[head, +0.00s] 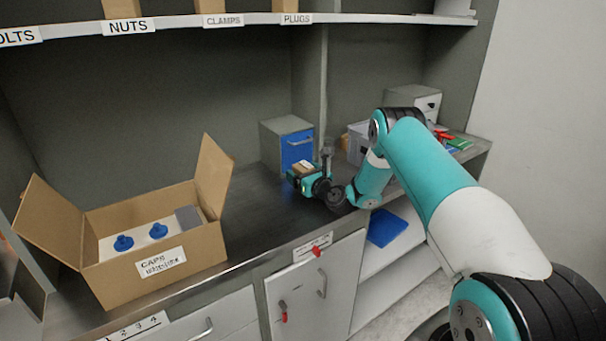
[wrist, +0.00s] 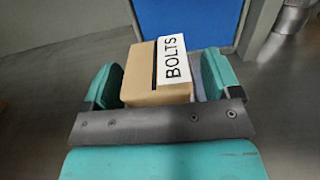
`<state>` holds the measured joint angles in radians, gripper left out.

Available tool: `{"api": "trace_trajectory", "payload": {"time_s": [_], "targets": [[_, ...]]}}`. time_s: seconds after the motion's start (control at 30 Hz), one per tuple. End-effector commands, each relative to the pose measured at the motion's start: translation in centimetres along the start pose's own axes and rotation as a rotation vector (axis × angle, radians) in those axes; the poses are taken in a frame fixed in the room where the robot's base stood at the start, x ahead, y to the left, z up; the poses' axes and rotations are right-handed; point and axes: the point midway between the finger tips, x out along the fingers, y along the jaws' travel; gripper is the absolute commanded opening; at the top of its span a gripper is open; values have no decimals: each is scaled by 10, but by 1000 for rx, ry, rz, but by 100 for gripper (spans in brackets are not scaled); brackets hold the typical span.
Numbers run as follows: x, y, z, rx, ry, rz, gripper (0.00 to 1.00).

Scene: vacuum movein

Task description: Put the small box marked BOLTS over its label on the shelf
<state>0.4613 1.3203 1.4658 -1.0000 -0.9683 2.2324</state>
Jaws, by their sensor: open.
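The small brown box marked BOLTS (wrist: 160,75) sits between the two teal fingers of my gripper (wrist: 161,84) in the wrist view, its white label strip facing up. My gripper is open around it, with a narrow gap visible on the right side. In the head view my gripper (head: 304,178) is low over the counter, just in front of the blue-fronted cabinet, and mostly hides the box (head: 303,165). The BOLTS shelf label (head: 18,37) is at the upper left, cut off by the picture edge. The shelf area above it is out of view.
The shelf (head: 170,25) carries brown boxes above the NUTS, CLAMPS and PLUGS labels. An open CAPS carton (head: 150,245) with blue parts stands on the counter at left. A small cabinet with a blue front (head: 296,148) stands behind my gripper. An upright divider (head: 311,85) is nearby.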

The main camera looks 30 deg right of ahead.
Motion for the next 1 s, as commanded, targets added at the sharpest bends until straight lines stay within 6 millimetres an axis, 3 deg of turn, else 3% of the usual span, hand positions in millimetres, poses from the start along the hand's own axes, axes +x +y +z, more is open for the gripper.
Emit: {"api": "trace_trajectory", "payload": {"time_s": [0.27,0.53,0.6,0.87,1.0], "targets": [[4,0,0,1,0,-1,83],[4,0,0,0,0,-1,23],[4,0,1,0,-2,-1,19],[4,-1,4,0,-2,-1,19],[5,-1,17,-1,-4,-1,19]]}}
